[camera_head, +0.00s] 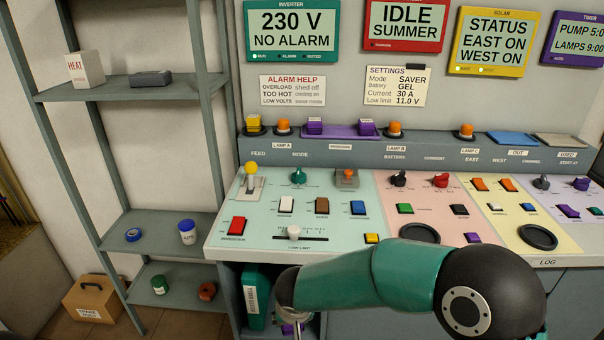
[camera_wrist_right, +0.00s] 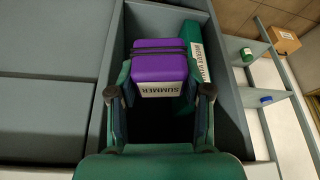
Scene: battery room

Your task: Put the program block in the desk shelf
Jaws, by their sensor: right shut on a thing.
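The program block (camera_wrist_right: 160,72) is purple with a dark band and a white label reading SUMMER. My right gripper (camera_wrist_right: 159,90) is shut on it in the right wrist view, with a finger on either side. The block is inside or at the mouth of the desk shelf (camera_wrist_right: 233,112), the grey open compartment under the desk's left end; whether it touches the shelf floor I cannot tell. In the head view a bit of purple (camera_head: 289,329) shows below my right wrist, and my arm hides most of the compartment. My left gripper is not in view.
A green binder (camera_head: 255,297) stands in the compartment beside the block, on its right in the wrist view (camera_wrist_right: 191,45). A grey rack (camera_head: 170,242) stands left of the desk.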

